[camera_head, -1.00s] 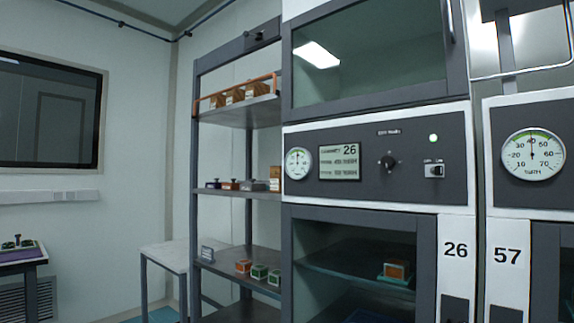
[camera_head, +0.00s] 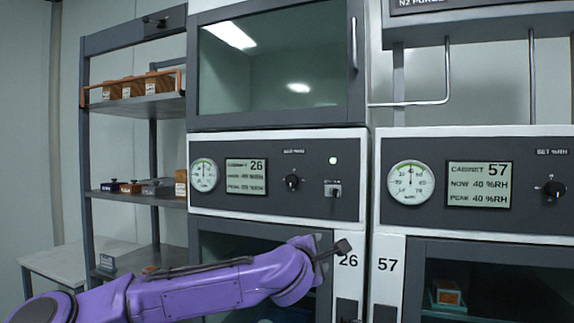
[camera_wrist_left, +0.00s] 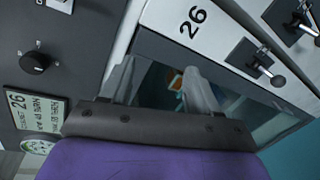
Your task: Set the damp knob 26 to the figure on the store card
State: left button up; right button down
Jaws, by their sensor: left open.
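The damp knob 26 (camera_head: 292,182) is a black dial on the dark control panel of cabinet 26. It also shows at the left of the left wrist view (camera_wrist_left: 37,64). My left gripper (camera_head: 338,250) is below and right of the knob, in front of the lower door near the 26 label. In the left wrist view my left gripper (camera_wrist_left: 160,85) has its fingers apart with nothing held, clear of the knob. The knob's scale is too small to read. I cannot make out a store card. My right gripper is not in view.
Cabinet 26's display (camera_head: 246,176) and round gauge (camera_head: 204,175) sit left of the knob, a switch (camera_head: 332,189) right of it. Cabinet 57 has a similar knob (camera_head: 553,189). Door latches (camera_wrist_left: 262,62) show in the wrist view. Shelves (camera_head: 150,106) stand left.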

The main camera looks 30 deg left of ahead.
aim_at(290, 181)
pick_arm(q)
jog(key=s+a+r+n+t+y+p, duration=0.1)
jog(key=s+a+r+n, duration=0.2)
jog(key=r, duration=0.5)
jog(key=s+a+r+n+t, duration=0.1)
jog(key=s+a+r, duration=0.1)
jog(key=a+r, duration=0.45)
jog(key=shift+y, duration=0.3)
jog(key=p+x, duration=0.1)
jog(key=x, duration=0.2)
jog(key=p+x, duration=0.2)
jog(key=x, duration=0.1)
jog(key=r+p+x, duration=0.1)
jog(key=x, duration=0.2)
jog(key=shift+w+d+p, duration=0.15)
jog(key=shift+d+p, duration=0.15)
jog(key=shift+p, duration=0.1)
jog(key=shift+w+a+f, duration=0.15)
jog(key=shift+w+f, duration=0.05)
jog(key=shift+w, duration=0.45)
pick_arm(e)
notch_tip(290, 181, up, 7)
pick_arm(q)
jog(key=shift+c, duration=0.2)
jog(key=c, duration=1)
